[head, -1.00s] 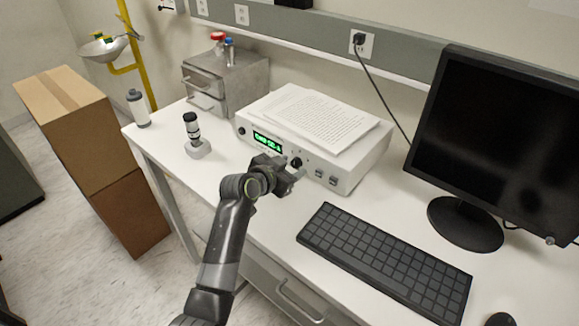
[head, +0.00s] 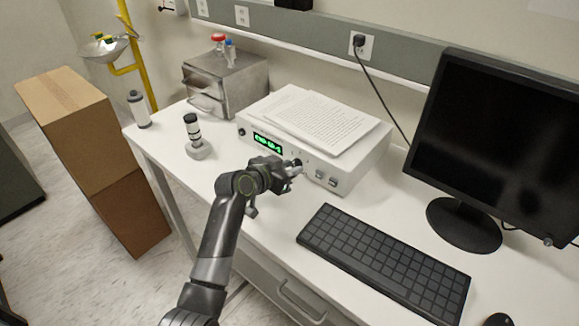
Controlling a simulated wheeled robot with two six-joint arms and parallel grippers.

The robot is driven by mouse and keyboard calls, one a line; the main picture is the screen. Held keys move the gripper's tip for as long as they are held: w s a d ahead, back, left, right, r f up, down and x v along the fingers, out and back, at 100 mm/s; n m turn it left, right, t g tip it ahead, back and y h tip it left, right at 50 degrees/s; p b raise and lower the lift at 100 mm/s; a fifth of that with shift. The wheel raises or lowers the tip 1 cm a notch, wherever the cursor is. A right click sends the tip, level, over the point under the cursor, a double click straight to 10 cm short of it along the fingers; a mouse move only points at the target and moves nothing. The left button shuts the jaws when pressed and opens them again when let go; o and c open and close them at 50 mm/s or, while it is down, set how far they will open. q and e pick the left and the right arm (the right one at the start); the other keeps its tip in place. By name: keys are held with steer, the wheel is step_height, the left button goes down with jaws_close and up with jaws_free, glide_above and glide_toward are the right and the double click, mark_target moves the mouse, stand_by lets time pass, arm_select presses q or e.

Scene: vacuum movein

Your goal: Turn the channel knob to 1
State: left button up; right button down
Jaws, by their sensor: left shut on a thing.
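A white box-shaped instrument (head: 345,163) stands on the white bench, with a green lit display (head: 267,143) on its front; I cannot read the display's text surely. The dark channel knob (head: 297,163) is on the front panel, right of the display, and is mostly hidden by my gripper. My left gripper (head: 291,169) is at the front panel, its fingers shut around the knob. My right gripper is not in view.
Papers (head: 315,118) lie on the instrument. A keyboard (head: 383,258) and a monitor (head: 488,150) are to the right. A small stand with a dark-topped tube (head: 194,133), a bottle (head: 138,108) and a metal drawer box (head: 228,80) are to the left.

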arm_select(q)
steer(key=shift+a+n+g+h, duration=0.1)
steer(key=shift+n+g+h, duration=0.25)
steer(key=shift+n, duration=0.25)
steer(key=shift+w+n+g+h, duration=0.1)
steer(key=shift+n+g+h, duration=0.15)
steer(key=shift+n+h, duration=0.55)
steer(key=shift+a+f+n+h+b, duration=0.15)
steer(key=shift+n+h+b, duration=0.1)
steer(key=shift+n+b, duration=0.65)
steer(key=shift+w+n+g+h+b, duration=0.1)
steer(key=shift+n+g+h+b, duration=0.45)
steer(key=shift+n, duration=0.55)
steer(key=o, duration=1)
